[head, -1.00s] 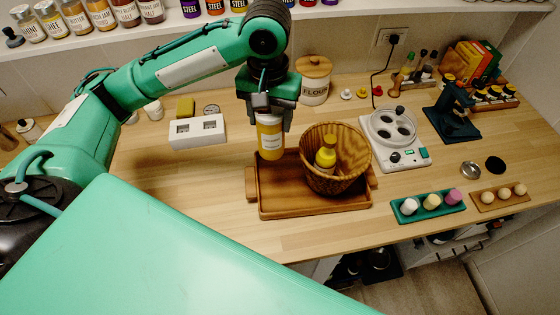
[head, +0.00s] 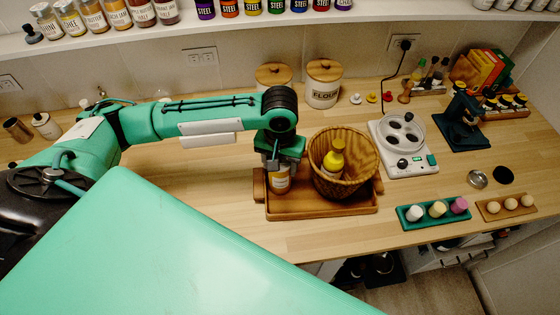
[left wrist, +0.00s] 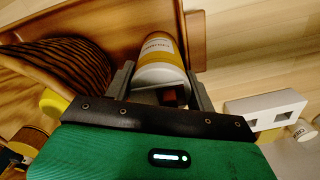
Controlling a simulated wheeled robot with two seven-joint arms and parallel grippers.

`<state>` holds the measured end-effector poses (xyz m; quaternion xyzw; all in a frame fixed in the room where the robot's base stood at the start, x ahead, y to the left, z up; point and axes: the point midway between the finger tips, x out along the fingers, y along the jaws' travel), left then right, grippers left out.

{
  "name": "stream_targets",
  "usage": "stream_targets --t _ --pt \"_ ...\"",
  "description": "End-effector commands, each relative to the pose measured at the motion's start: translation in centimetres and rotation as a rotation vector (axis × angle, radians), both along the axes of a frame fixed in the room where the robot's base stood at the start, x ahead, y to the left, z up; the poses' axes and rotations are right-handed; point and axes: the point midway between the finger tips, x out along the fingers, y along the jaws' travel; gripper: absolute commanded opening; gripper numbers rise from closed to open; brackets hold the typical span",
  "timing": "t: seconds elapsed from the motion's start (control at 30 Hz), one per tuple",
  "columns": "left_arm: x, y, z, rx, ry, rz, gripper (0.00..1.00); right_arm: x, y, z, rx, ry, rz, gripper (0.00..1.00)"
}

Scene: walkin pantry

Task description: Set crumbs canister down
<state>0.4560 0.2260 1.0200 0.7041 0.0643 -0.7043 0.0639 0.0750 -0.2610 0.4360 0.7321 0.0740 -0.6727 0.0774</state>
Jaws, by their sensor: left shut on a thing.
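The crumbs canister (head: 279,181) is a jar with an orange-yellow body and a pale label, upright at the left end of the wooden tray (head: 318,211). My left gripper (head: 279,160) is shut on its upper part from above. In the left wrist view the canister (left wrist: 161,57) sits between the two fingers (left wrist: 160,90), over the tray (left wrist: 108,15). Its base looks at or very near the tray floor; I cannot tell whether it touches. My right gripper is not in view.
A wicker basket (head: 357,185) with a yellow bottle (head: 334,160) stands on the tray just right of the canister. A flour canister (head: 322,84) stands behind. A white appliance (head: 412,159) stands to the right. The counter in front of the tray is clear.

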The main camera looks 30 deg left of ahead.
Motion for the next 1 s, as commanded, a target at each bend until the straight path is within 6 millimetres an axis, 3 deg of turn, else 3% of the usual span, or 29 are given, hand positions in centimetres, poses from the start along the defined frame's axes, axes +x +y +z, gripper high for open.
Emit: stream_targets --t 0.3,0.33,0.4,0.43,0.77,1.0 --pt "0.0 0.0 -0.2 -0.001 -0.001 0.000 0.28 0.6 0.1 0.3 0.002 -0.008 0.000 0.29" --pt "0.1 0.0 -0.2 -0.001 -0.002 0.000 0.61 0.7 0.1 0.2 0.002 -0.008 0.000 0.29" --pt "0.1 0.0 -0.2 -0.001 -0.002 0.000 0.75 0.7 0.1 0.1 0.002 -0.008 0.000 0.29" --pt "0.1 0.0 -0.2 -0.001 -0.002 0.000 0.77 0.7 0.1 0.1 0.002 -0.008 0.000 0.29" --pt "0.1 0.0 0.0 -0.001 -0.002 0.000 0.77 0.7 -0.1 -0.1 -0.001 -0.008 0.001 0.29" --pt "0.2 -0.1 3.8 -0.003 -0.007 0.000 0.77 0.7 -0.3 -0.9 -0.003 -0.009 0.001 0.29"
